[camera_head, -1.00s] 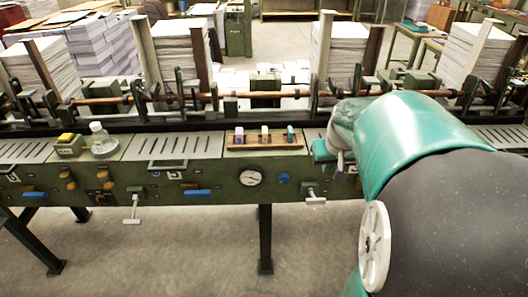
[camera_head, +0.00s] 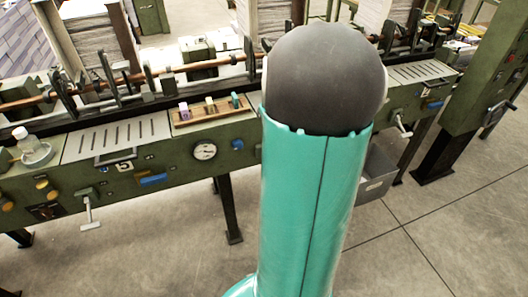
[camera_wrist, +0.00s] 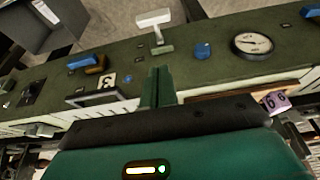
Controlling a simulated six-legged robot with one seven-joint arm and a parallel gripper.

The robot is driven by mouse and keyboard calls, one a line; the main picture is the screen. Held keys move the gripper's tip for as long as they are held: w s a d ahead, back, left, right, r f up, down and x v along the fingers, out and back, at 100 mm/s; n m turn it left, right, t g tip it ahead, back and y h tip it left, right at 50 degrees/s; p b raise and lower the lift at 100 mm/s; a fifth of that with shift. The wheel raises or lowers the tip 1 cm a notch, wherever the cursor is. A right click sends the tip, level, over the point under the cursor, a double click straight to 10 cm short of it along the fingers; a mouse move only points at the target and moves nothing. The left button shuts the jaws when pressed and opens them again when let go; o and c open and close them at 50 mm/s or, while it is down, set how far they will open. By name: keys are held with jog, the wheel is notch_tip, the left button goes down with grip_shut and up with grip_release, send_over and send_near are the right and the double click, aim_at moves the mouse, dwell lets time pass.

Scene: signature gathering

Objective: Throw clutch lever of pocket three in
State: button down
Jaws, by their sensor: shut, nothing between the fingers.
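The clutch lever by the plate marked 3 is a white T-handle (camera_wrist: 153,20) on a short stem on the green machine front, in the upper middle of the wrist view. The number plate 3 (camera_wrist: 107,79) is to its lower left. My gripper (camera_wrist: 159,72) is shut and empty, its green fingers pointing toward the machine front below the lever in the picture, apart from the handle. In the head view my arm covers this lever and the gripper. Another T-handle lever (camera_head: 88,208) hangs left, near the plate marked 5 (camera_head: 123,167).
A gauge (camera_head: 205,151) and blue knob (camera_head: 238,144) are on the machine front. A wooden rack (camera_head: 215,114) holds small coloured blocks. A further T-lever (camera_head: 402,125) is at right. A grey bin (camera_head: 375,178) stands on the floor. The floor in front is open.

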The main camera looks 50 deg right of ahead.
jog(key=x, duration=0.9)
jog(key=shift+f, duration=0.15)
jog(key=f, duration=0.1)
jog(key=s+f, duration=0.1)
jog(key=f, duration=0.1)
jog(key=shift+a+f, duration=0.2)
jog(key=shift+s+f, duration=0.1)
jog(key=shift+f, duration=0.35)
jog(key=shift+a, duration=0.1)
jog(key=shift+s, duration=0.1)
